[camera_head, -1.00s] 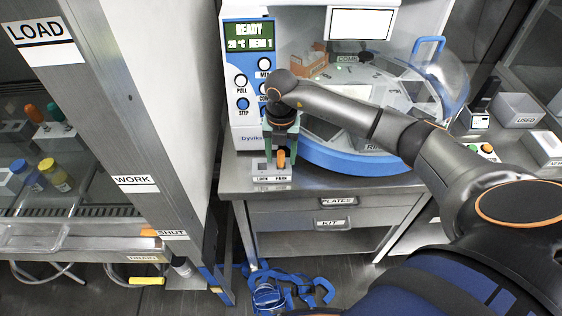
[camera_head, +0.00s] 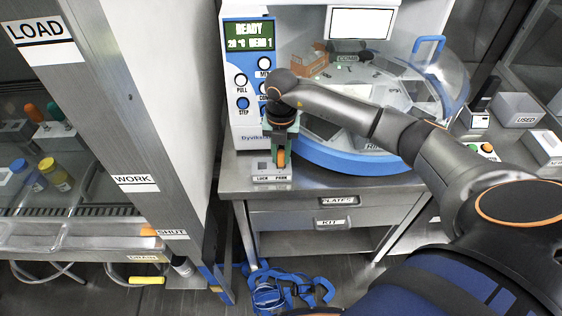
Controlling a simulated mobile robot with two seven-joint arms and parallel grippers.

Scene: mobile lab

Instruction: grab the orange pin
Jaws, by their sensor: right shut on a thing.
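The orange pin (camera_head: 281,159) stands upright at the small grey block (camera_head: 262,178) on the front left of the steel bench, at the block's right side, marked PARK. My right gripper (camera_head: 281,151) points down over the block, its fingers shut on the orange pin. The fingers cover the pin's upper part. I cannot tell whether the pin's lower end is still in the block. My left gripper is not in view.
The machine with the READY display (camera_head: 249,37) and blue-rimmed clear lid stands close behind my right gripper. The steel bench top (camera_head: 330,182) is clear to the block's right. The cabinet frame marked WORK (camera_head: 135,183) stands at the left.

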